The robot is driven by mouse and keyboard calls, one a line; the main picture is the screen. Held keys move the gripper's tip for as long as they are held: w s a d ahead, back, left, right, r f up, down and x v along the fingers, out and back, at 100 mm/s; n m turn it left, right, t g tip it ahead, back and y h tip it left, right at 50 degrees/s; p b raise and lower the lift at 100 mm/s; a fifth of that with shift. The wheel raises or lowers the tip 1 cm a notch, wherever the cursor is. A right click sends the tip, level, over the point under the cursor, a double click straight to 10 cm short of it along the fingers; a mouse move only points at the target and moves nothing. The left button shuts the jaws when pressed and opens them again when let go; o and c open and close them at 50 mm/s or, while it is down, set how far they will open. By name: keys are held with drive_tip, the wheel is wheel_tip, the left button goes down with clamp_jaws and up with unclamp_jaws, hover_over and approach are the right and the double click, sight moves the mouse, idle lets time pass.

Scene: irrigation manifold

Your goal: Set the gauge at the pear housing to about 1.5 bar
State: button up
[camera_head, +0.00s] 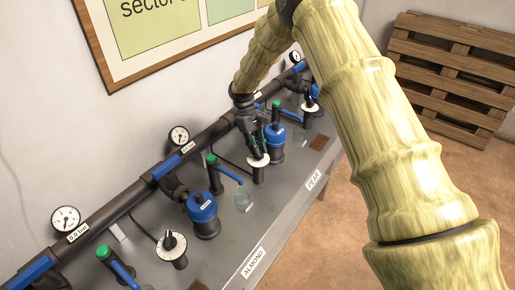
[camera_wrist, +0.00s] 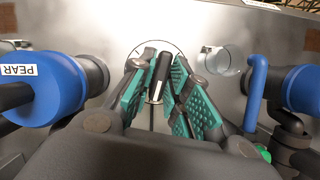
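The blue-capped pear housing (camera_wrist: 52,88) bears a PEAR label at left in the wrist view; it is just right of my gripper in the head view (camera_head: 275,135). My gripper (camera_wrist: 162,72) points down at a black knob (camera_wrist: 162,75) on a round white dial plate (camera_head: 258,160). The fingers with teal pads lie close on both sides of the knob and look shut on it. A round white gauge (camera_head: 178,135) stands on the pipe left of my gripper, with a small label below; its reading is too small to tell.
A blue almond housing (camera_head: 202,207) and a green-capped valve with a blue lever (camera_head: 212,160) stand left of my gripper. A clear cup (camera_head: 242,200) is near the bench edge. A pallet (camera_head: 450,75) leans on the wall.

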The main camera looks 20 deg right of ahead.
drive_tip(key=shift+o, duration=1)
drive_tip(key=shift+r, duration=0.1)
drive_tip(key=v, duration=1.1)
drive_tip(key=shift+w+r, duration=0.2)
drive_tip(key=shift+r, duration=0.15)
drive_tip(key=shift+a, duration=0.1)
drive_tip(key=shift+r, duration=0.1)
wheel_tip(320, 180, up, 3)
drive_tip(key=shift+f+p, duration=0.1)
drive_tip(key=shift+p, duration=1.15)
drive_tip(key=shift+f, duration=0.1)
